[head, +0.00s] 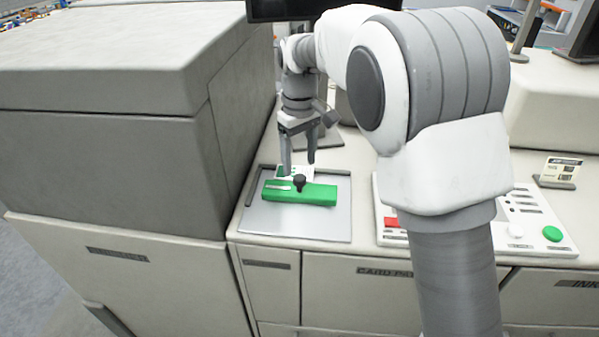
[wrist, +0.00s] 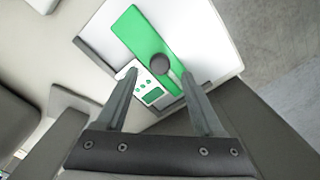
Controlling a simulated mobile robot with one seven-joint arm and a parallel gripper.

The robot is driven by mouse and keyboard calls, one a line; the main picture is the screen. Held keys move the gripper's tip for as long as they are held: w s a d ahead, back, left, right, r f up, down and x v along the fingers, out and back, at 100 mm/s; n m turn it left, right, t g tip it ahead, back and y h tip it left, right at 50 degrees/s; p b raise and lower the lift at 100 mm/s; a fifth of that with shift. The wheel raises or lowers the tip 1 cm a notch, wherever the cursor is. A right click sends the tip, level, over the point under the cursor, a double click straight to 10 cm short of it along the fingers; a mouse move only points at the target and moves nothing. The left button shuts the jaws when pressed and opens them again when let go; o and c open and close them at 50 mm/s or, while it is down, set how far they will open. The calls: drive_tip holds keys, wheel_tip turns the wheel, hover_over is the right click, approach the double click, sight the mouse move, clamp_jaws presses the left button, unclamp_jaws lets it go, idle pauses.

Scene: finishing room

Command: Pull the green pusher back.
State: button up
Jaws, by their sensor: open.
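The green pusher (head: 318,194) is a flat green bar with a black knob (head: 299,181) on top, lying across a light grey tray (head: 290,226) on the counter. A white card with green marks (head: 284,172) lies just behind it. My gripper (head: 298,168) points down above the tray, open, its fingertips near the back side of the pusher. In the wrist view the green pusher (wrist: 146,38) runs diagonally, and the black knob (wrist: 159,64) shows between and beyond my fingertips (wrist: 160,74). The card (wrist: 150,92) lies between the fingers. I cannot tell whether the fingers touch anything.
A big grey machine housing (head: 112,150) stands close on the left of the tray. A control panel with a red button (head: 391,222) and a green button (head: 552,233) is on the right, partly behind my arm. A small sign (head: 560,171) stands farther right.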

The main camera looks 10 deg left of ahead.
sight(300, 177)
drive_tip(key=shift+f, duration=2)
clamp_jaws()
